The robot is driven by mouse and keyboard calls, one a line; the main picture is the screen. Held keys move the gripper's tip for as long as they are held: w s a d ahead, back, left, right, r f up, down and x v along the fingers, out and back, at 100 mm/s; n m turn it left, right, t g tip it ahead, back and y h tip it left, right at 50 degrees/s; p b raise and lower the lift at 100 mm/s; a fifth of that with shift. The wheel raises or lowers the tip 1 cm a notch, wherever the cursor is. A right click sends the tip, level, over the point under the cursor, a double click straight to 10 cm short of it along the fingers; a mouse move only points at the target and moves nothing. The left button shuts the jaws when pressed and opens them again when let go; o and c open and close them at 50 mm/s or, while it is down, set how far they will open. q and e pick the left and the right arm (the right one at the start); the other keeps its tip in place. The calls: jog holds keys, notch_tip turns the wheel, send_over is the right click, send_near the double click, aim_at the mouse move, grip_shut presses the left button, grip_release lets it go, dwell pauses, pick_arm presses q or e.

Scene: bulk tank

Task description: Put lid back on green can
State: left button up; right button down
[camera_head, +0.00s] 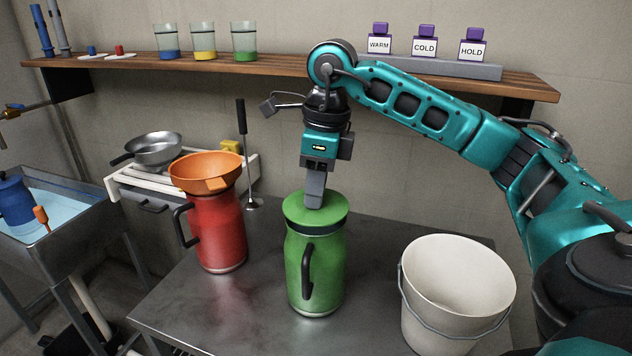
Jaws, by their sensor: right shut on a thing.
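The green can (316,276) stands upright on the metal table, its black handle facing me. The green lid (298,212) is at the top of the can and looks level; a dark band shows just below it. I cannot tell whether it is fully seated. My right gripper (313,203) points straight down at the middle of the lid and is shut on it, probably by a knob that the fingers hide. My left gripper is not in view.
A red can (217,232) with an orange funnel (205,173) stands left of the green can. A white bucket (458,285) stands on the right. A ladle (244,150) stands behind. A sink (60,235) holds a blue can (15,203). The table's front left (215,305) is clear.

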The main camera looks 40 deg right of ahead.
jog(key=shift+f, duration=0.65)
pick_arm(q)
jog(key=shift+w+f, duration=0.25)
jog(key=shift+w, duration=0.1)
pick_arm(e)
jog(key=c, duration=0.8)
grip_release()
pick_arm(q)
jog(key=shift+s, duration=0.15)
pick_arm(e)
jog(key=shift+r, duration=0.4)
jog(key=r, duration=0.4)
jog(key=r+p, duration=0.1)
jog(key=r, duration=0.2)
jog(key=shift+s+d+r, duration=0.1)
jog(key=shift+s+d, duration=0.2)
pick_arm(q)
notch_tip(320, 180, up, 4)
jog(key=p, duration=0.3)
pick_arm(e)
jog(key=r, duration=0.4)
jog(key=shift+s+d+r, duration=0.2)
jog(key=shift+s+r, duration=0.1)
jog(key=shift+r, duration=0.1)
